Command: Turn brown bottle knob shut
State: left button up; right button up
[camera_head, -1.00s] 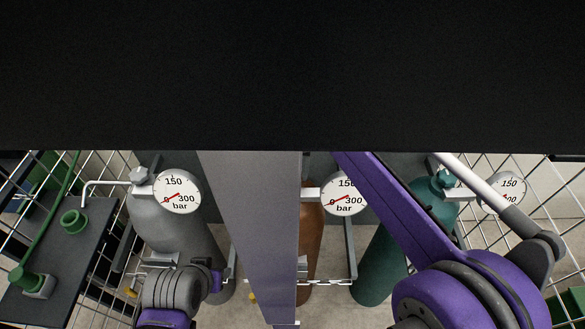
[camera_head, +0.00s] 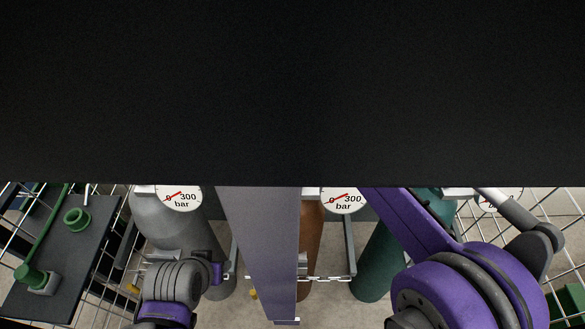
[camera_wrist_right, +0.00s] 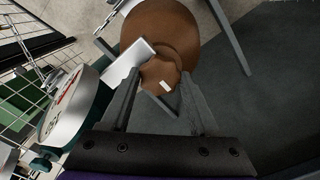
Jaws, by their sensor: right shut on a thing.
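The brown bottle (camera_head: 309,240) stands partly behind a grey-purple column of mine in the head view; its top is hidden there by the black area. In the right wrist view the bottle's rounded shoulder (camera_wrist_right: 150,28) shows, with the brown knob (camera_wrist_right: 158,72) in front of it. The knob has a small white mark on its face. My right gripper (camera_wrist_right: 160,80) has one finger on each side of the knob and is shut on it. My left gripper is out of view; only links of that arm show at the lower left.
A grey bottle (camera_head: 168,225) stands left and a teal bottle (camera_head: 378,262) right. White pressure gauges (camera_head: 342,200) sit near the tops. A chain (camera_head: 328,279) runs across the front. Wire mesh walls flank both sides. A dark panel (camera_head: 62,255) with green fittings is at left.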

dwell(0.5)
jog(key=o, duration=1.4)
jog(key=shift+c, duration=0.2)
jog(key=shift+r, duration=0.1)
notch_tip(320, 180, up, 11)
jog(key=shift+f+p, duration=0.2)
jog(key=shift+p, duration=0.2)
